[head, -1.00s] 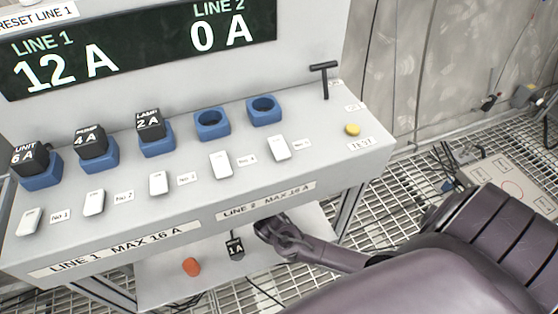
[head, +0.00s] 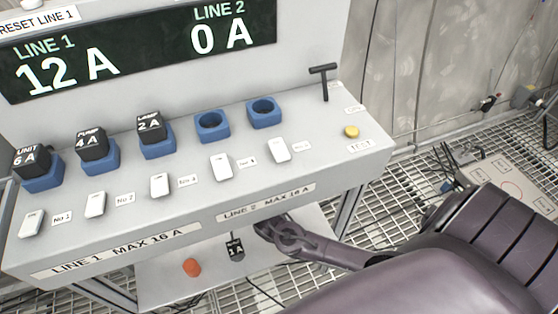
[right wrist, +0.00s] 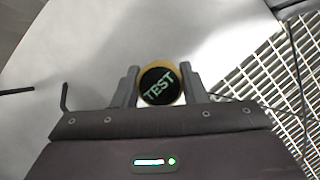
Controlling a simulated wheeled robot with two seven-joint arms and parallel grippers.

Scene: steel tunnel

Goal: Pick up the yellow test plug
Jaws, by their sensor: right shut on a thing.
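The yellow test plug (right wrist: 158,85) shows in the right wrist view as a round yellow rim with a black top reading TEST. It sits between the two fingers of my right gripper (right wrist: 159,69), which is shut on it. In the head view my right gripper (head: 264,229) is at the front of the console, over the lower shelf and just below the LINE 2 label. The plug is hidden there. My left gripper is not in view.
The console (head: 205,195) has blue sockets, white switches and a yellow round piece (head: 351,131) by the TEST label. A T-handle (head: 324,82) stands behind it.

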